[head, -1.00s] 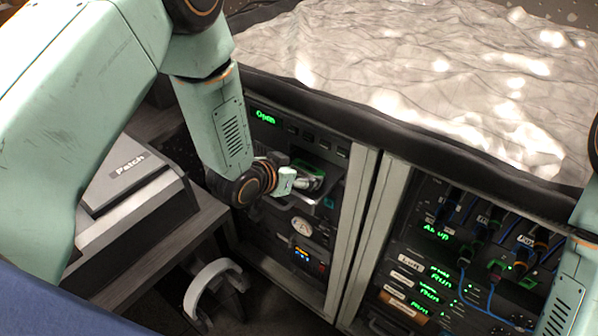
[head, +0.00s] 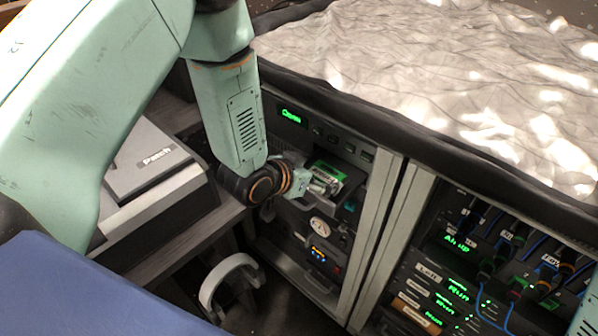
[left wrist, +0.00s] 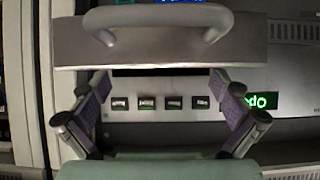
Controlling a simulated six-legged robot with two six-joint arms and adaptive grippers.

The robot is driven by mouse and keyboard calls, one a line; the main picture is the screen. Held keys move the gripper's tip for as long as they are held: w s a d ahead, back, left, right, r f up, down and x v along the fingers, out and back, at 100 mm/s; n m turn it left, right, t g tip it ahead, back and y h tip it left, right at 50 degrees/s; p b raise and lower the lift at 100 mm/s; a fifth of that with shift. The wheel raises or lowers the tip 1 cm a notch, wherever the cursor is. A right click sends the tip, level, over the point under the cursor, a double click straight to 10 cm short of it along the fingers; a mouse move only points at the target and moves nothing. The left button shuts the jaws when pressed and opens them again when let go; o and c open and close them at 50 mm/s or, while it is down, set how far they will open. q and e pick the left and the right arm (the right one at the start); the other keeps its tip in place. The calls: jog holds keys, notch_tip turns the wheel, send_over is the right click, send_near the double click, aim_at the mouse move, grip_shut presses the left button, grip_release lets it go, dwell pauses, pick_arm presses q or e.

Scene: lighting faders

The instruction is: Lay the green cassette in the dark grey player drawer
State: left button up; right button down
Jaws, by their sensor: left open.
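The green cassette (head: 327,171) shows in the head view at the pulled-out dark grey player drawer (head: 342,196), and appears to lie in it. My left gripper (head: 318,186) is open, right beside the cassette and the drawer's near side, and partly covers both. In the left wrist view the open fingers (left wrist: 160,110) stand wide apart with the rack panel beyond them. The drawer front (left wrist: 140,52) with its curved handle (left wrist: 158,22) crosses the top there. I cannot make out the cassette in that view. My right gripper is out of sight.
A green-lit display (head: 290,116) and a row of small buttons (head: 340,140) sit above the drawer. A grey box marked Patch (head: 150,165) stands at left, headphones (head: 228,285) hang below. A cabled rack (head: 470,260) is at right, crumpled foil sheeting (head: 430,60) behind.

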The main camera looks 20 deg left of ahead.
pick_arm(q)
jog(key=p+v, duration=0.1)
jog(key=v, duration=0.8)
jog(key=shift+s, duration=0.15)
jog(key=shift+c, duration=0.3)
dwell(0.4)
